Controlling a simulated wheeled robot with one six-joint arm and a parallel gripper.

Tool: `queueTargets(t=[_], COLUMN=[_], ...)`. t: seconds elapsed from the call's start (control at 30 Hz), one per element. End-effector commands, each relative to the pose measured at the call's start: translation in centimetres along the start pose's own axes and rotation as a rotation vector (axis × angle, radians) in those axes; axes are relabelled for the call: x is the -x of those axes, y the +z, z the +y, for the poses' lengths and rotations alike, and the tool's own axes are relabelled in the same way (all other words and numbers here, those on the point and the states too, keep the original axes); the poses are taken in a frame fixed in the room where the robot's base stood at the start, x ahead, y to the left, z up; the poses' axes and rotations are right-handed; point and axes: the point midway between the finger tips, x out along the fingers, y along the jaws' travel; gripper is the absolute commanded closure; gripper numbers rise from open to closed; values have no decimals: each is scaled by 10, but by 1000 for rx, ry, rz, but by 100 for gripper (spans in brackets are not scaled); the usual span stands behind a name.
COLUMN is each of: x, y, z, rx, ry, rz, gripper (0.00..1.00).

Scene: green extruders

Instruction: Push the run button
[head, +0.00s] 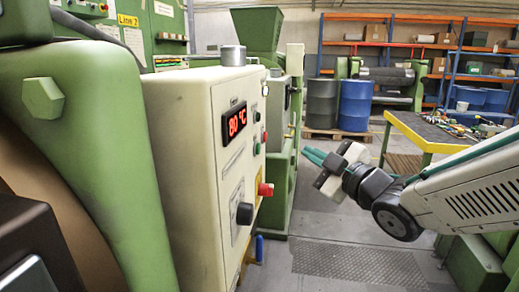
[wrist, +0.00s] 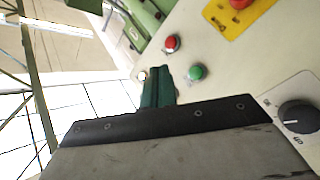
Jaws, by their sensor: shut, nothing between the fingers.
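The cream control box (head: 205,130) stands at left centre in the head view, with a red "80 °C" display. On it is a green button (head: 256,149), likely the run button; no label is readable. In the wrist view the green button (wrist: 197,72) is just right of my fingertips, with a red button (wrist: 172,43) above. My gripper (head: 308,155) is shut and empty, its dark green fingers together. In the head view it is to the right of the box, apart from it. The fingers also show in the wrist view (wrist: 159,72).
A red emergency stop (head: 265,189) and a black knob (head: 244,213) stick out lower on the box. The knob also shows in the wrist view (wrist: 300,117). A workbench (head: 425,131) is at right, and blue (head: 356,105) and grey barrels are behind.

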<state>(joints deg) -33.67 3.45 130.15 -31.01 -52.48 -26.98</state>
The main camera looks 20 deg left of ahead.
Motion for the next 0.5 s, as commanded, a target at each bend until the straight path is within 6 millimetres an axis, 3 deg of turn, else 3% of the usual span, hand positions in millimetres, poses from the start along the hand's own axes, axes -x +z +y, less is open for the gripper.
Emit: queueTargets(t=[0.5], x=[-46], y=[-34], z=[-34], rx=[1], ry=[-2], rz=[1], gripper=[100])
